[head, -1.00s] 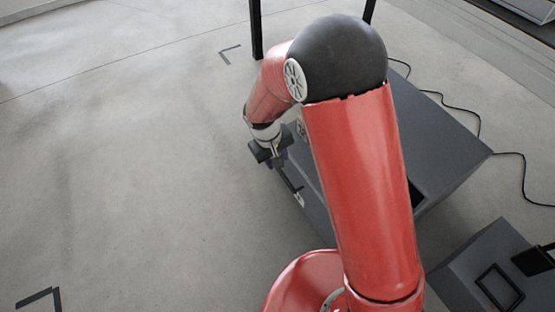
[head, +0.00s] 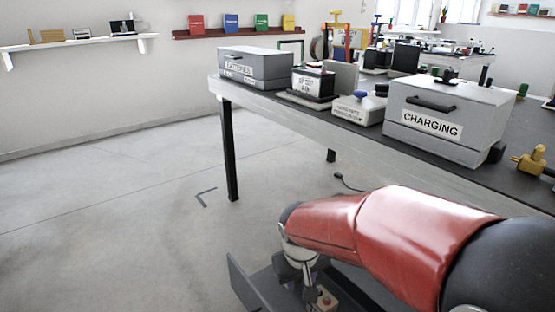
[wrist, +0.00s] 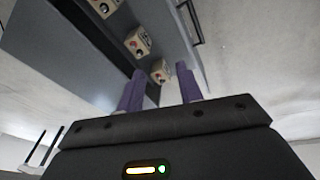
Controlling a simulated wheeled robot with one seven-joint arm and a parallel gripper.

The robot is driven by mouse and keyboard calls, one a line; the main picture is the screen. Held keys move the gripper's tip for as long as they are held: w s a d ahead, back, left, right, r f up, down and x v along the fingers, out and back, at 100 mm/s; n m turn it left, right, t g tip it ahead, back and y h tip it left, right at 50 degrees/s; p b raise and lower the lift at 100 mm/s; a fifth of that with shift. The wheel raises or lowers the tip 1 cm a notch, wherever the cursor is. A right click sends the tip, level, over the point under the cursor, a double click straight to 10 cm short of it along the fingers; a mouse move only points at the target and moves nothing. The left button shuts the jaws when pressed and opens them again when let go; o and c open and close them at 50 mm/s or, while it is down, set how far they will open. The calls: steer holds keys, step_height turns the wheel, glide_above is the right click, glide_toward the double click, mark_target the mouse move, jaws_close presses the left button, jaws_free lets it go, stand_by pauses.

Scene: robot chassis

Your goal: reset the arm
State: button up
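My red arm (head: 390,235) reaches from the lower right, with its wrist bent down. My gripper (wrist: 160,69) shows two purple fingers set apart, with nothing clearly held between them. In the head view its fingertips are mostly hidden behind the wrist. It hangs over or just beside an open grey drawer (head: 242,284). Small beige boxes with red or dark round tops lie in a row there, one (wrist: 138,42) in the wrist view and one (head: 326,299) in the head view.
A long workbench (head: 290,112) stands beyond the arm, bearing a grey case (head: 253,63), a battery-like block (head: 313,82) and a box marked CHARGING (head: 450,105). Its black leg (head: 229,150) meets the floor. The floor at left is clear. Wall shelves (head: 80,42) are at the back.

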steer(key=s+d+r+m+t+p, duration=0.2)
steer(key=s+d+r+m+p, duration=0.1)
steer(key=s+d+r, duration=0.7)
steer(key=shift+s+r+m+t+y, duration=0.4)
steer(key=shift+s+r, duration=1.45)
steer(key=shift+s, duration=0.95)
steer(key=shift+d, duration=0.1)
